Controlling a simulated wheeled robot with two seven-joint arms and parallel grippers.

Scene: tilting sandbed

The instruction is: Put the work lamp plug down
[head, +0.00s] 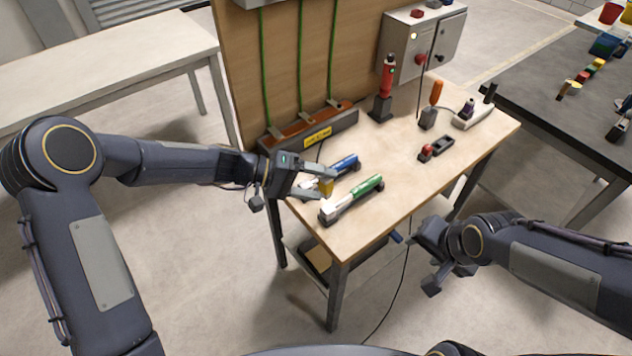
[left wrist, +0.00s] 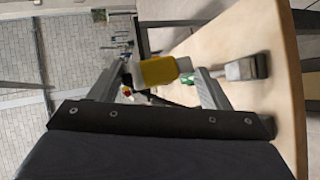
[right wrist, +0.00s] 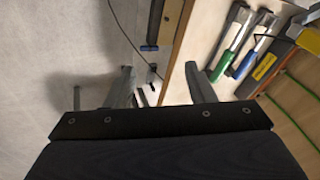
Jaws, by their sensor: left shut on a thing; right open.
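The work lamp plug appears as a yellow piece (head: 326,185) with a pale end, and it also shows in the left wrist view (left wrist: 160,70). My left gripper (head: 318,186) is shut on it, above the left front part of the wooden bench (head: 410,190). In the head view the plug overlaps the blue-handled tool behind it; the gap to the bench top is hard to tell. My right gripper (head: 440,262) is open and empty off the bench's front right edge, and its fingers show apart in the right wrist view (right wrist: 165,88).
A green-handled tool (head: 352,198) and a blue-handled tool (head: 342,166) lie near the left gripper. A red tool (head: 387,75) stands at the back, an orange-handled screwdriver (head: 435,94) on the right. A small red-and-black item (head: 426,153) lies mid-bench. The bench's front middle is clear.

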